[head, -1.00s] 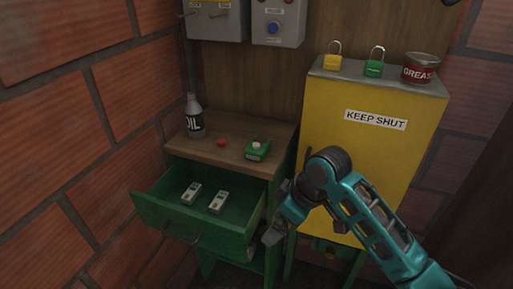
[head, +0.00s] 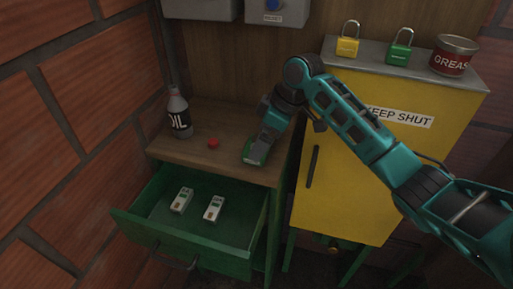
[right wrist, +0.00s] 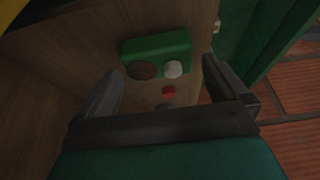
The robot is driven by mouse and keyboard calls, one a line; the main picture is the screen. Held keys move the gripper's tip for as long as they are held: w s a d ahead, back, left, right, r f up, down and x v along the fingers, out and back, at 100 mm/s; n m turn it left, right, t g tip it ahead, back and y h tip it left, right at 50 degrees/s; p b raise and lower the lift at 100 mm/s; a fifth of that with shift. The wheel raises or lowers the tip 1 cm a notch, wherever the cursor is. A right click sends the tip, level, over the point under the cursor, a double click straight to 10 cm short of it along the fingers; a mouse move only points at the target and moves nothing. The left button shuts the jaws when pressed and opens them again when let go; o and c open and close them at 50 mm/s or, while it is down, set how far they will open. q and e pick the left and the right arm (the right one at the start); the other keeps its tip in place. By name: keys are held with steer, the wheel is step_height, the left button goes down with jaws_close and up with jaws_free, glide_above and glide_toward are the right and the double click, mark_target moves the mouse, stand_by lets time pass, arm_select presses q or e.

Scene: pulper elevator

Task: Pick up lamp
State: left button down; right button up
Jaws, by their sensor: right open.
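A small red round piece (head: 213,143) lies on the wooden top of the green cabinet. A green box (head: 254,156) sits to its right; in the right wrist view the green box (right wrist: 155,46) carries a white round piece (right wrist: 173,69) and a dark brown round spot. I cannot tell which of these is the lamp. My right gripper (head: 264,138) is over the green box and partly hides it. Its fingers are open in the right wrist view (right wrist: 160,80), with the box and the red piece (right wrist: 169,92) showing between them. My left gripper is not in view.
A dark oil bottle (head: 179,113) stands at the left of the cabinet top. The green drawer (head: 150,228) below is open, with two small white devices inside. The yellow cabinet (head: 340,195) at right bears a yellow padlock (head: 348,45), a green padlock (head: 399,54) and a grease can (head: 454,55).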

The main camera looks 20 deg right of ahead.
steer(key=x, duration=0.3)
steer(key=shift+w+f, duration=0.1)
steer(key=shift+f, duration=0.05)
steer(key=c, duration=0.8)
